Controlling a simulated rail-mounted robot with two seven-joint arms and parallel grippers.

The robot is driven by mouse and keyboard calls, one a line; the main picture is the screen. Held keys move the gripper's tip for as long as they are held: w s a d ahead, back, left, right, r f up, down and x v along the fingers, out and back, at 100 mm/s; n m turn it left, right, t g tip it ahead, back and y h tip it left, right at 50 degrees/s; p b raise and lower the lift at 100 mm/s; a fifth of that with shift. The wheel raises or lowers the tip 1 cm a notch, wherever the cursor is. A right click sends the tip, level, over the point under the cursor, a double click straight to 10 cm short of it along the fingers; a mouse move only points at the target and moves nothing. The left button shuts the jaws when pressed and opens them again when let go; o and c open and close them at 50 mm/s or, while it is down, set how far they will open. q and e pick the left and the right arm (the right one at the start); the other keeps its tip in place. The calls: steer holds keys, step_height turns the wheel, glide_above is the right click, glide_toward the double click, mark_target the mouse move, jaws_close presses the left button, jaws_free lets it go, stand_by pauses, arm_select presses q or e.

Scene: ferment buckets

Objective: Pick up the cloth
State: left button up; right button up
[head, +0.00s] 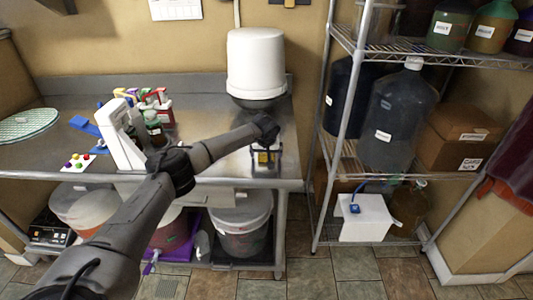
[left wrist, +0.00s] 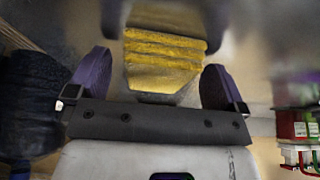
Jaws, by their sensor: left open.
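The yellow folded cloth (left wrist: 163,62) shows in the left wrist view, with several stacked folds. In the head view only a small yellow patch of the cloth (head: 265,157) shows on the steel counter, below the end of my left arm. My left gripper (left wrist: 155,78) has two purple fingers. They are open, one on each side of the cloth in the picture. I cannot tell whether either finger touches it. In the head view my left gripper (head: 264,146) is small and partly hidden by its own wrist. My right gripper is in neither view.
A white bucket (head: 256,62) stands at the back of the steel counter (head: 215,119), behind the cloth. A brown bottle (head: 155,129) and colored items stand to the left. A wire shelf (head: 340,130) with a large dark carboy (head: 396,120) is at right.

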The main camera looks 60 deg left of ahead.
arm_select(q)
steer(key=shift+c, duration=0.5)
steer(key=c, duration=1)
steer(key=shift+o, duration=0.2)
steer(key=shift+r, duration=0.15)
steer(key=shift+r, duration=0.3)
steer(key=r, duration=0.2)
steer(key=d+r, duration=0.1)
steer(key=shift+w+r, duration=0.2)
steer(key=shift+r, duration=0.15)
steer(key=w+d+r+b, duration=0.1)
steer(key=w+d+r, duration=0.2)
steer(key=d+r, duration=0.3)
steer(key=d, duration=0.4)
steer(key=shift+r, duration=0.25)
steer(key=shift+w+d, duration=0.1)
